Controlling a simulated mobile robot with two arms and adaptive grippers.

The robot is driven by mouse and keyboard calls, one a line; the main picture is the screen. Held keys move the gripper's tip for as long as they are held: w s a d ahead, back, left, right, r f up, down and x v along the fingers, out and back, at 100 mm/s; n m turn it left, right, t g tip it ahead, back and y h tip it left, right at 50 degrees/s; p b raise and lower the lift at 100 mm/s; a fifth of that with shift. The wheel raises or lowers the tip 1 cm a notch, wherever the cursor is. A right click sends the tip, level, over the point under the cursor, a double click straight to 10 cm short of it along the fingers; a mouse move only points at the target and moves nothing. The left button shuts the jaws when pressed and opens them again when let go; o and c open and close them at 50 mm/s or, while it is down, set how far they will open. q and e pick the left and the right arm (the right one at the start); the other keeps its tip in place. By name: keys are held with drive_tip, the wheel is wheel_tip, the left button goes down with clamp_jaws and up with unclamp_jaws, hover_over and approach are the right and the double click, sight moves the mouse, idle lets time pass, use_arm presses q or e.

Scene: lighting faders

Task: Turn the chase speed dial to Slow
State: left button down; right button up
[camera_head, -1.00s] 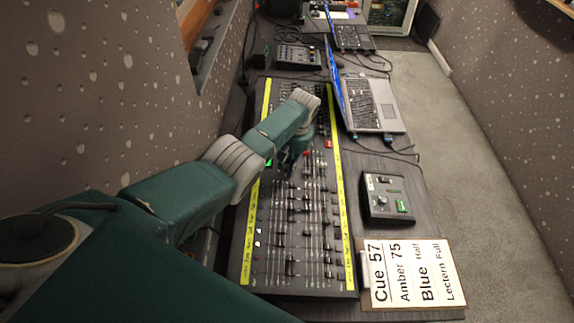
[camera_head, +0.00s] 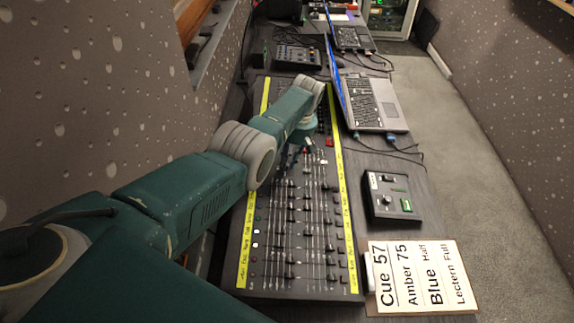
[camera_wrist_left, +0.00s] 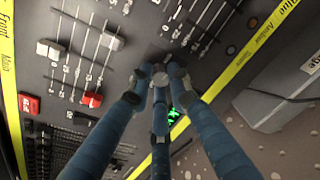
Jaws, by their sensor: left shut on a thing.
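The long black fader console (camera_head: 245,265) runs away from me, with yellow label strips along both sides. My left gripper (camera_head: 300,160) reaches over it from the left and is low at its middle, partly hidden by my arm. In the left wrist view, the three blue fingers of my left gripper (camera_wrist_left: 158,82) come together around a small grey round knob (camera_wrist_left: 160,78). It is likely the chase speed dial, but its label and pointer cannot be read. A green lit marking (camera_wrist_left: 174,115) shows beside the fingers. My right gripper is not in view.
Fader caps and red buttons (camera_wrist_left: 92,99) lie close around the fingers. An open laptop (camera_head: 375,105), a small control box (camera_head: 390,197) and a cue card (camera_head: 420,277) stand right of the console. A dotted wall (camera_head: 80,120) is close on the left.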

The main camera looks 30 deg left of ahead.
use_arm(q)
drive_tip(key=shift+w+r+n+b, duration=0.15)
drive_tip(key=shift+n+b, duration=0.5)
drive_tip(key=shift+n, duration=0.65)
drive_tip(key=shift+a+n, duration=0.1)
drive_tip(key=shift+n, duration=0.2)
drive_tip(key=c, duration=1.6)
unclamp_jaws()
drive_tip(key=r, duration=0.4)
drive_tip(key=d+r, duration=0.1)
drive_tip(key=r, duration=0.2)
drive_tip(key=w+d+r, duration=0.1)
drive_tip(key=r, duration=0.3)
drive_tip(key=shift+r, duration=0.35)
